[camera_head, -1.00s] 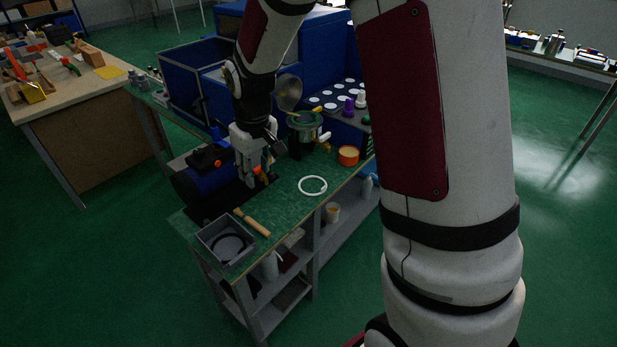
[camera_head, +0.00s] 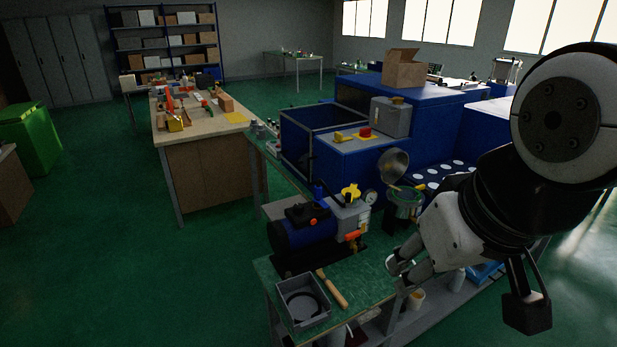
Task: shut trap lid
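The trap (camera_head: 404,203) is a green and metal pot on the bench, right of the blue pump. Its round metal lid (camera_head: 394,165) stands raised behind the pot's mouth, so the trap is open. My gripper (camera_head: 405,264), with a white body and grey fingers, is low over the bench, in front of and below the trap in the picture. It looks clear of the lid. The fingers are small and dark here, and I cannot tell how far apart they are. My wrist hides the bench right of the trap.
The blue pump (camera_head: 304,227) with a yellow knob (camera_head: 350,191) stands left of the trap, near a gauge (camera_head: 370,197). A grey bin (camera_head: 303,303) and a wooden-handled tool (camera_head: 333,289) lie at the front. A large blue machine (camera_head: 350,160) stands behind.

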